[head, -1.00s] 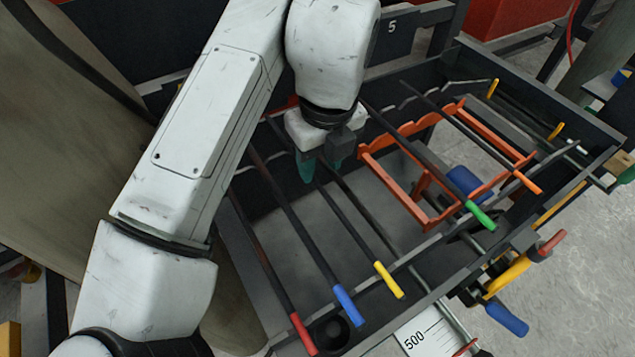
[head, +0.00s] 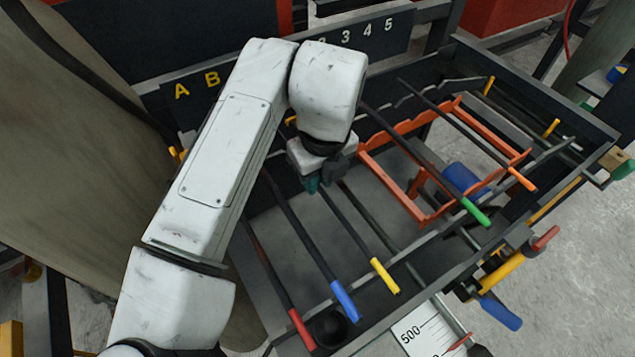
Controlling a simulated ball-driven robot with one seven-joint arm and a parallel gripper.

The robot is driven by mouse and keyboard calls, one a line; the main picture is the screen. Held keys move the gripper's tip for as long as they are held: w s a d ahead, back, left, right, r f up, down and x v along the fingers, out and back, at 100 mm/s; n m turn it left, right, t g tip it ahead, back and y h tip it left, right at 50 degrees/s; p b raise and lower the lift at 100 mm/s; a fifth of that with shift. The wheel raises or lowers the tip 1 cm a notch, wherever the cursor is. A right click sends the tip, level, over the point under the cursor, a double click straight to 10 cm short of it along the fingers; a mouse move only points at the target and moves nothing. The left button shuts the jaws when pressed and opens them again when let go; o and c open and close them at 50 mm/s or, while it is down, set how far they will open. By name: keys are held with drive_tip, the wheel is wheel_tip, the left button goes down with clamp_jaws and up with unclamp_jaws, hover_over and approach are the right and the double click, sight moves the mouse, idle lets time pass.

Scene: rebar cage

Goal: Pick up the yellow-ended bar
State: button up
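The yellow-ended bar (head: 350,228) is dark, with a yellow sleeve at its near end. It lies slanted across the rack between the blue-ended and green-ended bars. Its near end rests at the front rail and its far part is hidden under my gripper. My gripper (head: 322,184) points down over the far part of this bar, with teal fingertips close to it. The arm's wrist hides much of the fingers. I cannot tell whether they are apart, shut or touching the bar.
Red-ended (head: 272,277) and blue-ended (head: 305,235) bars lie to the left. Green-ended (head: 425,160) and orange-ended (head: 470,133) bars lie to the right, by an orange frame (head: 395,190). A black round cup (head: 333,328) sits near the front rail (head: 440,240).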

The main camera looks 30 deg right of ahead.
clamp_jaws()
drive_tip(key=shift+r, duration=0.15)
idle(0.4)
